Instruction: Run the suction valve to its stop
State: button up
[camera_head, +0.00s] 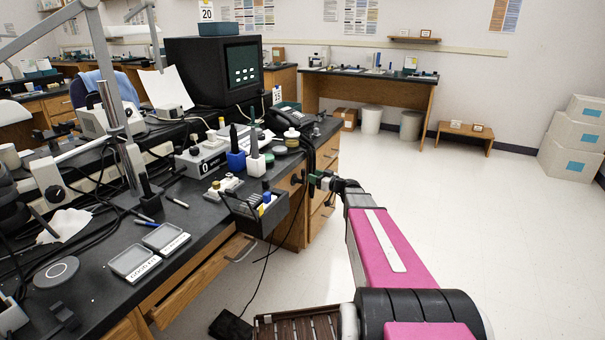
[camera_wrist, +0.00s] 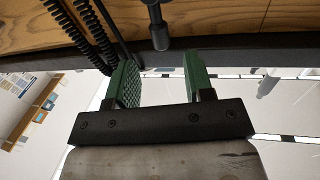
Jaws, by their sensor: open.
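My gripper (camera_head: 322,181) reaches to the end of the dark bench, beside its wooden side. In the wrist view my gripper (camera_wrist: 160,66) is open, with its two green pads apart and nothing between them. A dark rod with a thick round end (camera_wrist: 160,38) sits just beyond the fingertips, roughly in line with the gap. It looks like the valve's handle, but I cannot tell for sure. It appears apart from both pads. In the head view the valve is not clear, being small and partly hidden by my gripper and dark hoses.
Coiled black hoses (camera_wrist: 83,32) hang close to the left pad in the wrist view. The wooden bench front (camera_wrist: 240,16) lies just beyond. A dark caddy (camera_head: 256,212) hangs at the bench edge, left of my gripper. The floor (camera_head: 470,220) to the right is clear.

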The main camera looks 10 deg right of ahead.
aim_at(303, 172)
jog(key=x, duration=0.6)
jog(key=shift+w+a, duration=0.25)
jog(key=shift+w, duration=0.05)
grip_shut()
